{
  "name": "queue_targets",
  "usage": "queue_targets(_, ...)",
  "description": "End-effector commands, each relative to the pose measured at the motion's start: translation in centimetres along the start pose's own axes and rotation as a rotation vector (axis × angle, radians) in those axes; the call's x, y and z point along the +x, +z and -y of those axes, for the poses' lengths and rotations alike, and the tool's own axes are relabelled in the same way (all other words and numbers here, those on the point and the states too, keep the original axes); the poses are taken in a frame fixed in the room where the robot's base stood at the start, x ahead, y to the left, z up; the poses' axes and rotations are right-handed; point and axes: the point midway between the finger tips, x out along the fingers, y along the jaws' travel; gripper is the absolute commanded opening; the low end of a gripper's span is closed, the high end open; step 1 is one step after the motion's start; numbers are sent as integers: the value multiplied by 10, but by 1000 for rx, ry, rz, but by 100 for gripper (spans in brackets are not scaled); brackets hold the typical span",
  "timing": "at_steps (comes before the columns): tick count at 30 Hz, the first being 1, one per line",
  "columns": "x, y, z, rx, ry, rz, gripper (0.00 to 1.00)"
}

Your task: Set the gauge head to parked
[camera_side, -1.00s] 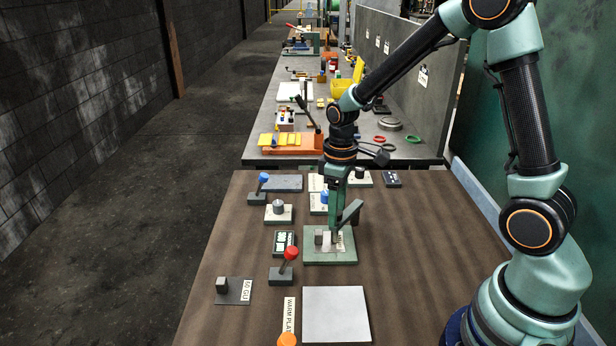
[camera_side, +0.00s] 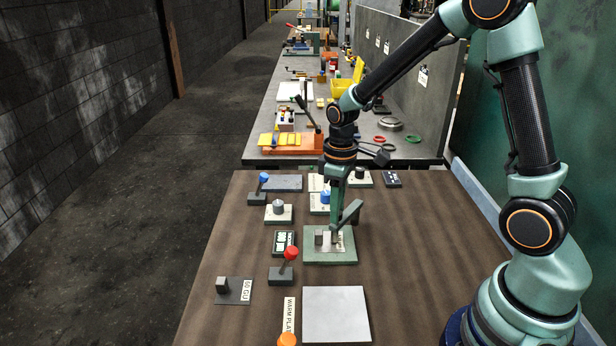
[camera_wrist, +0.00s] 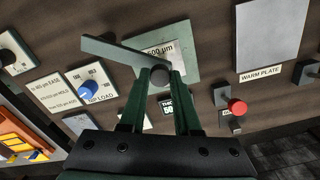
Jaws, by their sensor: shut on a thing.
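The gauge (camera_side: 346,258) is a green base plate with a pale label and a flat green bar (camera_side: 349,214) raised at an angle above it. In the wrist view the label reads about "600 µm" (camera_wrist: 160,50), and the bar (camera_wrist: 112,50) runs from the upper left to a dark round knob (camera_wrist: 160,75). My gripper (camera_side: 335,236) points down over the plate. In the wrist view its fingertips (camera_wrist: 160,79) are shut on the knob. The knob's lower part and any parked mark are hidden or unreadable.
A red-knobbed lever (camera_side: 290,254) and a small display (camera_side: 284,242) stand left of the gauge. A blue knob (camera_wrist: 88,90) is close by in the wrist view. A grey warm plate (camera_side: 336,314) lies in front. The brown bench to the right is clear.

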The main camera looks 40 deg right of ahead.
Motion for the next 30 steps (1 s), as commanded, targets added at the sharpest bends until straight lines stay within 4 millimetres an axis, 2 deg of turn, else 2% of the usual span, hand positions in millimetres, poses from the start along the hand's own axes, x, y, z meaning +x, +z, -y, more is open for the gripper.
queue_targets(23, -1, 0, 0, -3, 0, -1, 0)
queue_targets(30, -2, 6, 1, -62, 0, 0, 0)
